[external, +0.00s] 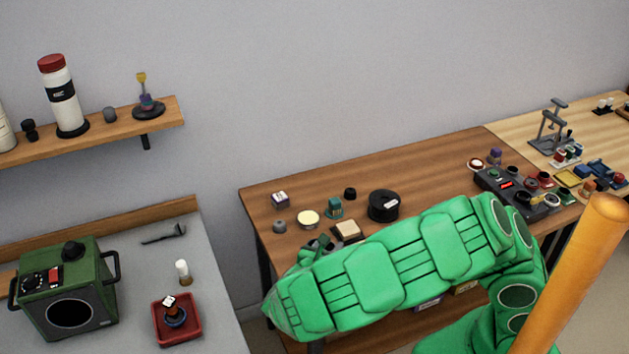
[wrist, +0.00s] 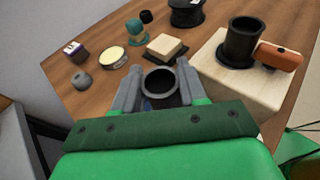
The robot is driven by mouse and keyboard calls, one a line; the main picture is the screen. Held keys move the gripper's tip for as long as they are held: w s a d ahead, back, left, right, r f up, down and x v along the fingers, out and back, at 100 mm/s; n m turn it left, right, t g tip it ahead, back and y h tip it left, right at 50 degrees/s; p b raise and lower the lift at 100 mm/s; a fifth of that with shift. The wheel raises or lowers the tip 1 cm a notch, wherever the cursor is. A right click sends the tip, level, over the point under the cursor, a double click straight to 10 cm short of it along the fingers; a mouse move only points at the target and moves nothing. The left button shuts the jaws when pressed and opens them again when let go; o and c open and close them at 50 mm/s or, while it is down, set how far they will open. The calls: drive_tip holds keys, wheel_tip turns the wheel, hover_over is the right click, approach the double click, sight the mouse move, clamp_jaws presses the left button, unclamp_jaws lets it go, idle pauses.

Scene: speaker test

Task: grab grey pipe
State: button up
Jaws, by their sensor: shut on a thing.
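In the wrist view my gripper (wrist: 158,88) has its two grey fingers on either side of a dark grey, hollow, round pipe (wrist: 160,80) and is shut on it. The pipe's open top faces the camera; its lower part is hidden behind the gripper's green body. In the external view my green arm reaches over the front of the brown table, and the pipe cannot be made out.
A wooden block (wrist: 214,76) at right carries a dark flanged cylinder (wrist: 241,42) and an orange piece (wrist: 279,56). A tan block (wrist: 166,46), round tin (wrist: 114,55), grey knob (wrist: 81,81) and black spool (wrist: 186,13) stand beyond the gripper. The table's left edge is close.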

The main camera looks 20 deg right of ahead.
drive_tip(key=shift+r, duration=0.1)
drive_tip(key=shift+r, duration=4.9)
